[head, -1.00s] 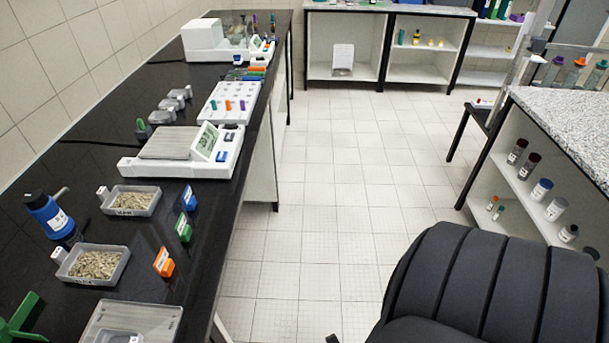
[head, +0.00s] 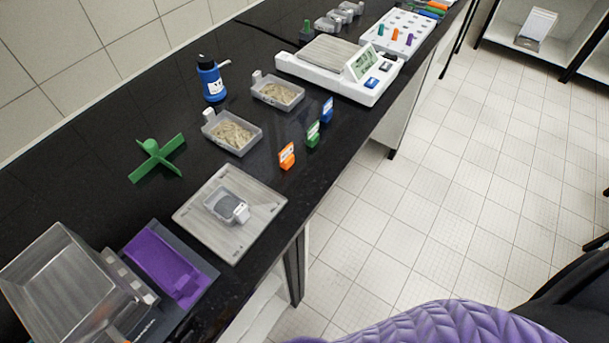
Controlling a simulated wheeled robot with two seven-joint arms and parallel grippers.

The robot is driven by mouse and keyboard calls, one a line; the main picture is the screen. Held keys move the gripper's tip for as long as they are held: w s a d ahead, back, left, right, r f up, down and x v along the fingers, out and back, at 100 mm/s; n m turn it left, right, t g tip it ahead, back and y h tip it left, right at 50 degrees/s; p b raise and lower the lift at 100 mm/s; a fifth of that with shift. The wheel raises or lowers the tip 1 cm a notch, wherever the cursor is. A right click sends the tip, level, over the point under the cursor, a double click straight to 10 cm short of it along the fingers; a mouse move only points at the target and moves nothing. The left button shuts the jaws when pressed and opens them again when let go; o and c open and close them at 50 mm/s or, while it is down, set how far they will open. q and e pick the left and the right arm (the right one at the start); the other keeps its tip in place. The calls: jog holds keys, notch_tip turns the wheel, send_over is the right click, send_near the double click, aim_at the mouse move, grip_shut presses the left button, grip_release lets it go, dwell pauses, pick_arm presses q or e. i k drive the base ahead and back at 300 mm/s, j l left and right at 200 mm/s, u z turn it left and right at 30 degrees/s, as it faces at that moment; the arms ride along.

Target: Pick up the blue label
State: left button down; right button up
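The blue label (head: 327,109) stands upright on the black bench in the head view, near the bench's front edge. It is the farthest of three labels in a row. The green label (head: 313,134) is beside it, and the orange label (head: 287,156) is nearest. Neither of my grippers shows in the head view.
The black bench (head: 110,210) carries two sample trays (head: 277,92) (head: 232,131), a blue bottle (head: 211,80), a green cross (head: 157,158), a grey plate (head: 205,235), a purple tray (head: 168,262) and a white balance (head: 345,72). The tiled floor (head: 430,200) in front is clear; a dark chair (head: 575,300) stands lower right.

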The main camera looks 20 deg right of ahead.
aim_at(326, 113)
jog(key=l, duration=0.45)
jog(key=k+l+u, duration=0.15)
jog(key=l, duration=0.75)
jog(key=k+u, duration=0.05)
